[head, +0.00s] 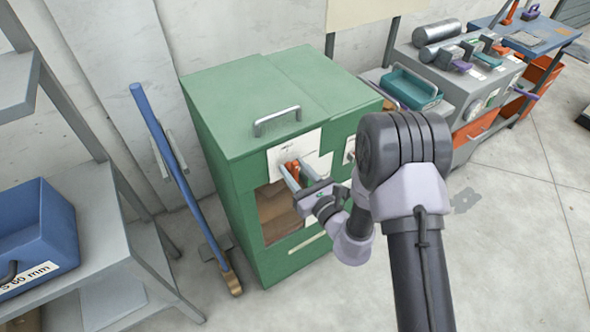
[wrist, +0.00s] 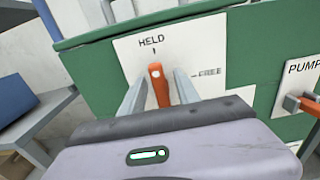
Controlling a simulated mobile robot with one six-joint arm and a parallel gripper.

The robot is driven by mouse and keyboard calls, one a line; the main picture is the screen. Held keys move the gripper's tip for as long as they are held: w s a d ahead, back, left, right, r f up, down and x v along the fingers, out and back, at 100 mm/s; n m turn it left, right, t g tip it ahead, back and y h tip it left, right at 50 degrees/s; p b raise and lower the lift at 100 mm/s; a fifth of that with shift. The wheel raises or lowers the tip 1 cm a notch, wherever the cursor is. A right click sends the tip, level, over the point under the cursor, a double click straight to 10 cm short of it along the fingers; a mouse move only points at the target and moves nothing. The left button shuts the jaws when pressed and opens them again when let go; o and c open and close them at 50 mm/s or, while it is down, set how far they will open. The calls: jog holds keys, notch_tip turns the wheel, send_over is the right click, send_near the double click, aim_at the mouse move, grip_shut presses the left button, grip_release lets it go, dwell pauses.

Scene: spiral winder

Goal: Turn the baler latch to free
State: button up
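The baler (head: 225,130) is a green cabinet with a white plate on its front. The orange latch (wrist: 158,85) sits on that plate (wrist: 210,50) and points upward at the HELD mark, with the FREE mark to its right. The latch also shows in the head view (head: 293,170), partly hidden by my gripper. My gripper (wrist: 160,82) is open, with one grey finger on each side of the latch. Gaps show between the latch and both fingers in the wrist view. The latch's lower part is hidden behind the gripper body.
A second plate marked PUMP (wrist: 301,70) with an orange-tipped handle is to the right. A grey handle (head: 277,119) stands on the baler's lid. A blue-handled broom (head: 180,180) leans at the left, near a shelf with a blue bin (head: 40,235). Floor at right is clear.

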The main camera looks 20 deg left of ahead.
grip_shut()
jog(key=shift+m, duration=0.4)
jog(key=m+p, duration=0.2)
jog(key=shift+w+d+r+m+p, duration=0.1)
jog(key=shift+w+d+m+p, duration=0.05)
jog(key=shift+m+p, duration=0.2)
jog(key=m+p, duration=0.1)
jog(key=m, duration=0.1)
jog(key=m+p, duration=0.1)
jog(key=m, duration=0.2)
jog(key=shift+w+d+f+m+p, duration=0.2)
jog(key=shift+f+m+p, duration=0.05)
jog(key=shift+m+p, duration=0.15)
jog(key=shift+w+d+f+m+p, duration=0.15)
jog(key=shift+m+p, duration=0.35)
jog(key=shift+m, duration=0.95)
jog(key=shift+s+a+f+m+p, duration=0.1)
jog(key=shift+f+m+p, duration=0.3)
jog(key=shift+m, duration=1.05)
jog(key=shift+w+d+f+m+p, duration=0.1)
jog(key=shift+m+p, duration=0.5)
jog(key=shift+m, duration=0.85)
